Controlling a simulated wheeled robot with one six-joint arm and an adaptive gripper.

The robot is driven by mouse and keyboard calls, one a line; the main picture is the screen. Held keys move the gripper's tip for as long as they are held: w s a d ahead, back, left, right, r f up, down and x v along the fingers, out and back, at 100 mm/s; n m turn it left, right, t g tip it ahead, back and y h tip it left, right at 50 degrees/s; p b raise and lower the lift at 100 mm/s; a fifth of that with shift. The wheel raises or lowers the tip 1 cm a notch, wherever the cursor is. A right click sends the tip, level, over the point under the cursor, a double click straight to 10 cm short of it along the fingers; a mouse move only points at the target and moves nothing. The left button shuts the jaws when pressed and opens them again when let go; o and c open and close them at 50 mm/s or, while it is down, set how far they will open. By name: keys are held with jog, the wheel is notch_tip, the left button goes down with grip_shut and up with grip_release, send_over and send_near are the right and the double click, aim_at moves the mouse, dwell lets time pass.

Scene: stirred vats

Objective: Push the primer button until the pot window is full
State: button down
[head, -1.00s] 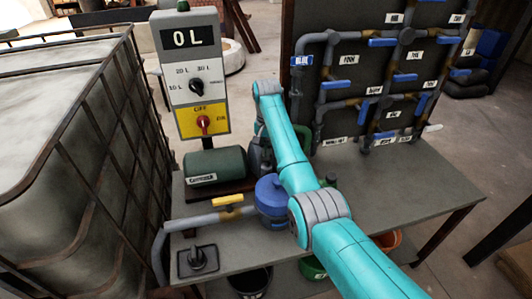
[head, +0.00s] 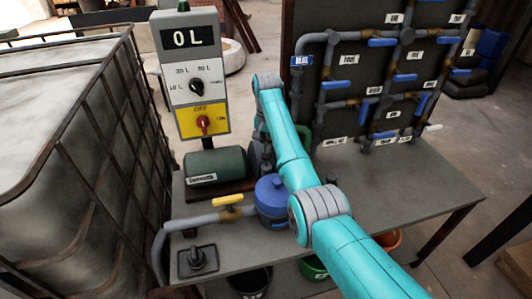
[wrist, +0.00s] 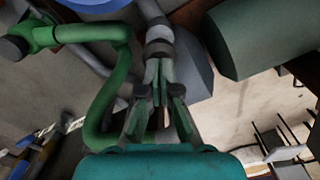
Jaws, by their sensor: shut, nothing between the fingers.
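The blue pot (head: 271,190) stands on the bench beside my arm, at the end of a grey pipe. Its window is not clear to me in either view. My gripper (wrist: 158,72) shows in the wrist view with its fingers together and nothing between them. Its tips are close in the picture to a grey rounded fitting (wrist: 158,34); I cannot tell whether they touch. I cannot make out the primer button for certain. In the head view my arm hides much of the area behind the pot.
A green motor (head: 216,166) lies on the bench (head: 400,190), left of my arm. A control post (head: 193,80) reads 0 L. A yellow-handled valve (head: 228,200) sits on the pipe. A pipe board (head: 350,68) stands behind. A caged tank (head: 60,130) fills the left.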

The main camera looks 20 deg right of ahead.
jog(key=shift+f, duration=1.8)
jog(key=shift+r, duration=1.85)
jog(key=shift+f, duration=0.1)
jog(key=shift+f, duration=1.75)
jog(key=shift+r, duration=2.4)
